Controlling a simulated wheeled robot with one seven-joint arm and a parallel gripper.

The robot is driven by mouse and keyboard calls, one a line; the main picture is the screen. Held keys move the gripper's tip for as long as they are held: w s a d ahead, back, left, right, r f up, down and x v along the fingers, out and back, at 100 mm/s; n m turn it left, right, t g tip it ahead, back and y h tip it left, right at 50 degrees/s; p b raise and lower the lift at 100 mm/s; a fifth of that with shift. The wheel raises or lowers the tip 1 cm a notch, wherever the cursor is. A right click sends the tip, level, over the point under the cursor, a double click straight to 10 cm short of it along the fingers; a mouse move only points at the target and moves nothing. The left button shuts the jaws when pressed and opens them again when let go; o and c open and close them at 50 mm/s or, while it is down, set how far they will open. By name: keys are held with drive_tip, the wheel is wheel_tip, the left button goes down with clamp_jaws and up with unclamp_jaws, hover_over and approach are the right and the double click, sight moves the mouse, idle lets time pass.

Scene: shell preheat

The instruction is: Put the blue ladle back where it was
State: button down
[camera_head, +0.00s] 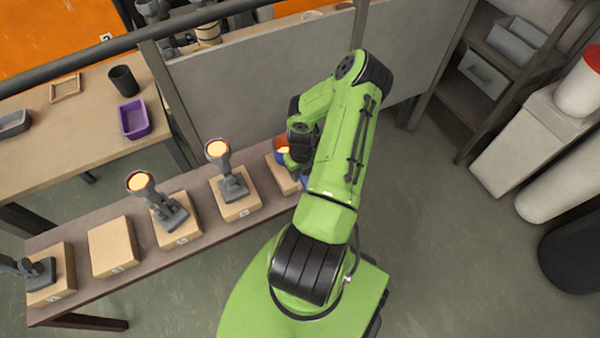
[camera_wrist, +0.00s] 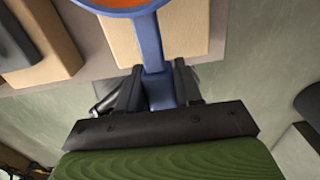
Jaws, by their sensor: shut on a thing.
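The blue ladle (camera_head: 281,144) shows in the head view just left of my arm, its round bowl bright orange inside. In the wrist view its blue handle (camera_wrist: 151,45) runs down between the two fingers of my gripper (camera_wrist: 155,85), which is shut on it. The bowl is cut off at the top edge of that view. A wooden block (camera_head: 279,172) lies under or close beside the ladle; it also shows below the bowl in the wrist view (camera_wrist: 185,30). Whether the ladle touches the block I cannot tell. In the head view my arm hides my gripper's fingertips and most of the handle.
Two grey ladles with orange bowls stand on blocks, one in the middle (camera_head: 233,188) and one further left (camera_head: 170,215). A bare block (camera_head: 113,247) sits left of them. Another dark ladle (camera_head: 38,272) is at the far left. A grey panel (camera_head: 240,90) rises behind the bench.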

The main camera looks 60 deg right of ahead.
drive_tip(key=shift+r, duration=0.1)
drive_tip(key=c, duration=0.8)
unclamp_jaws()
drive_tip(key=shift+o, duration=0.2)
